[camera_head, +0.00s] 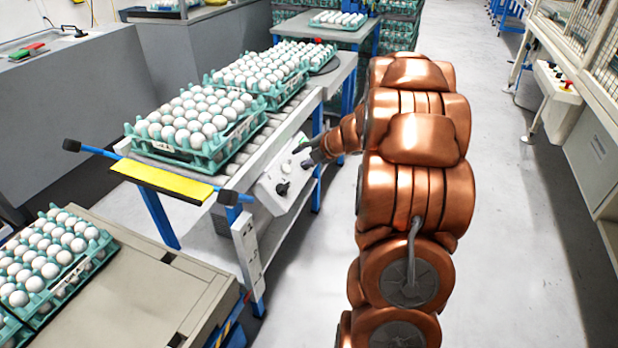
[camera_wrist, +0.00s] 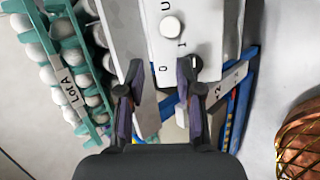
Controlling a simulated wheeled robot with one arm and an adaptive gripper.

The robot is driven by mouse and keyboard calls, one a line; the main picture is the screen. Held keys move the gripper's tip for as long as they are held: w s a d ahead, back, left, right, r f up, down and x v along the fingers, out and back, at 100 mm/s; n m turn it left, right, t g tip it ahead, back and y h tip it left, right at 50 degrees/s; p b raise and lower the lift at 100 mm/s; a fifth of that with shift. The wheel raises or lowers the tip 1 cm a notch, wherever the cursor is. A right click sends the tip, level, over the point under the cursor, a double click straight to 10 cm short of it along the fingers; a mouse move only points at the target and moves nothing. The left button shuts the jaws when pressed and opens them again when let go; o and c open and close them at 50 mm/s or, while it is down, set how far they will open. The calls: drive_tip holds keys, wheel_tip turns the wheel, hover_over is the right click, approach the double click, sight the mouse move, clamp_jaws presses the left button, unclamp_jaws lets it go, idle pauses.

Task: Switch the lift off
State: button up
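A white control box (camera_head: 272,188) is fixed to the side of the roller conveyor, with a black knob (camera_head: 283,189) on its lower left part. The box's panel (camera_wrist: 185,12) also shows in the wrist view, with a round pale button (camera_wrist: 172,27) and the marks 0 and 1. My gripper (camera_head: 308,152) is at the upper right end of the box. In the wrist view my gripper (camera_wrist: 157,85) has its fingers apart, with the panel's lower edge between and beyond the tips. A dark knob partly shows by the right fingertip; I cannot tell whether they touch.
Egg trays (camera_head: 208,158) stand on the conveyor, left of the box. A yellow bar (camera_head: 162,180) with blue handles is at its near end. Another egg tray (camera_head: 60,292) sits on the beige platform (camera_head: 150,275). The floor (camera_head: 500,200) right of my arm is clear.

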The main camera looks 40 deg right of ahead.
sight(288, 187)
drive_tip(key=s+a+f+n+g+y, duration=0.2)
drive_tip(key=s+f+n+y, duration=0.1)
drive_tip(key=s+f, duration=0.1)
drive_tip(key=shift+d+b+x, duration=0.15)
drive_tip(key=shift+b+x, duration=0.75)
drive_tip(key=shift+x, duration=1.3)
drive_tip(key=shift+d+b+x, duration=0.1)
drive_tip(key=shift+b+x, duration=0.75)
drive_tip(key=shift+x, duration=1.3)
drive_tip(key=shift+w, duration=0.2)
drive_tip(key=shift+c, duration=0.2)
clamp_jaws()
